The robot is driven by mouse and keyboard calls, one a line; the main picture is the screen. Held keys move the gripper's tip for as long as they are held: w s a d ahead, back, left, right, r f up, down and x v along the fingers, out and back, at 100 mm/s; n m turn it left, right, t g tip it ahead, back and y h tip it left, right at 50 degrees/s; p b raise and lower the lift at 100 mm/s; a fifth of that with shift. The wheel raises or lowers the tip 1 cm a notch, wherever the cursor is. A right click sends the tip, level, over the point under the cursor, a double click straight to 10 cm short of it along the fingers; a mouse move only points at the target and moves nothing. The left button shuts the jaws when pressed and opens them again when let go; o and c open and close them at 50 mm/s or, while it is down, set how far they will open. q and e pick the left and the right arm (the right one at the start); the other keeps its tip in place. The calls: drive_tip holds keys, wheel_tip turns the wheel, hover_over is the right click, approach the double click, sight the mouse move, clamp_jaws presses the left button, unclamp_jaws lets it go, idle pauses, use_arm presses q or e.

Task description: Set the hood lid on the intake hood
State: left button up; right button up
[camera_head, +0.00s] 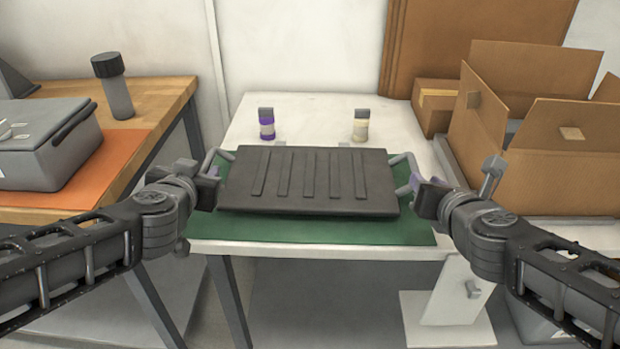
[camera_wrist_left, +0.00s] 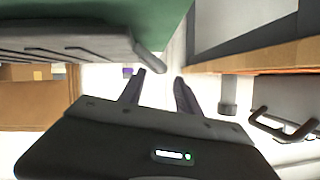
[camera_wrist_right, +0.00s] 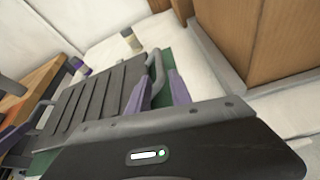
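The hood lid (camera_head: 308,182) is a dark, ribbed slab with a grey bar handle on each side. It lies over a green mat (camera_head: 320,230) on the white table. I cannot pick out a separate intake hood. My left gripper (camera_head: 210,178) is open beside the left handle (camera_head: 222,156); in the left wrist view its fingers (camera_wrist_left: 160,90) are apart, with a handle end (camera_wrist_left: 150,62) just beyond them. My right gripper (camera_head: 425,190) is at the right handle (camera_head: 408,172); in the right wrist view its fingers (camera_wrist_right: 160,92) are apart, with the handle (camera_wrist_right: 156,72) between them.
A purple-banded bottle (camera_head: 266,124) and a cream-banded bottle (camera_head: 361,126) stand behind the lid. An open cardboard box (camera_head: 545,170) is at the right. A wooden bench (camera_head: 160,100) at the left holds a grey case (camera_head: 45,150) and a dark-capped bottle (camera_head: 118,95).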

sight(204, 165)
use_arm(q)
drive_tip(key=x, duration=0.6)
drive_tip(key=shift+w+f, duration=0.1)
drive_tip(key=shift+w, duration=0.05)
use_arm(e)
drive_tip(key=x, duration=0.9)
drive_tip(key=shift+w+f, duration=0.15)
drive_tip(key=shift+w, duration=0.25)
use_arm(q)
drive_tip(key=shift+c, duration=0.3)
use_arm(e)
drive_tip(key=shift+c, duration=0.3)
use_arm(q)
drive_tip(key=c, duration=0.4)
use_arm(e)
drive_tip(key=c, duration=0.5)
use_arm(q)
clamp_jaws()
drive_tip(key=shift+a, duration=0.15)
use_arm(e)
drive_tip(key=shift+d+f, duration=0.1)
drive_tip(key=shift+f, duration=0.05)
